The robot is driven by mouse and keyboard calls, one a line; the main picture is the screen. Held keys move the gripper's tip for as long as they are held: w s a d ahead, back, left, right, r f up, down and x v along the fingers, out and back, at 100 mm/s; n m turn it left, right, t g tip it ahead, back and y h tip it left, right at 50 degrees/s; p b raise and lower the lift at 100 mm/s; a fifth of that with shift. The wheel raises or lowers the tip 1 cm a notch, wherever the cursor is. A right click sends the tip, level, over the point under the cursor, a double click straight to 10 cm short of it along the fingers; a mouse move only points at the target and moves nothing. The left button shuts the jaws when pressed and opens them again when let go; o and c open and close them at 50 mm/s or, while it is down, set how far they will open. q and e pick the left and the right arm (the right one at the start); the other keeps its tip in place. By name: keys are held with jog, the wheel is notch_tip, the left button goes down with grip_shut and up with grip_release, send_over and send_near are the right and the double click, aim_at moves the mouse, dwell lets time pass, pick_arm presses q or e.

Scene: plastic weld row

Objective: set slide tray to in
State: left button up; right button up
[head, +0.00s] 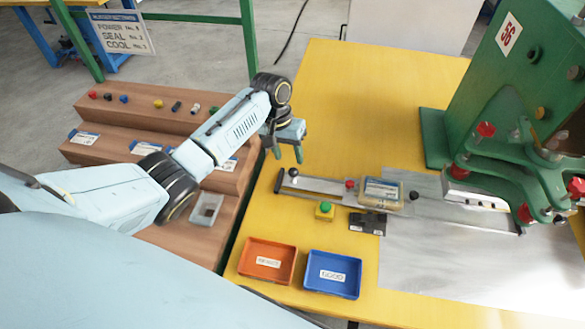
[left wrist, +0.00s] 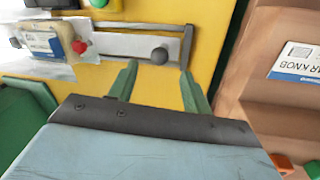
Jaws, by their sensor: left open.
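The slide tray (head: 325,188) is a pale metal strip in a rail on the yellow table, with a black ball knob (head: 293,173) at its left end. A clear-topped block (head: 382,193) sits on it, beside a red knob (head: 350,184). The rail runs right toward the green press (head: 490,110). My left gripper (head: 287,154) is open and empty, just behind the knob in the head view. In the left wrist view, the black knob (left wrist: 160,55) shows just beyond the gap between the green fingertips (left wrist: 158,72), apart from them. My right gripper is not in view.
A green button on a yellow box (head: 325,210) and a dark block (head: 368,222) stand in front of the rail. Orange (head: 267,281) and blue (head: 333,292) bins sit at the front. A brown stepped rack (head: 120,120) is left. The table behind the rail is clear.

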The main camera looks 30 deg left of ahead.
aim_at(292, 169)
pick_arm(q)
jog(key=f, duration=0.2)
jog(key=d+f+b, duration=0.1)
jog(key=f, duration=0.1)
jog(key=shift+f, duration=0.4)
jog(key=shift+w+d+f, duration=0.1)
jog(key=shift+f, duration=0.45)
jog(key=shift+c, duration=0.3)
grip_shut()
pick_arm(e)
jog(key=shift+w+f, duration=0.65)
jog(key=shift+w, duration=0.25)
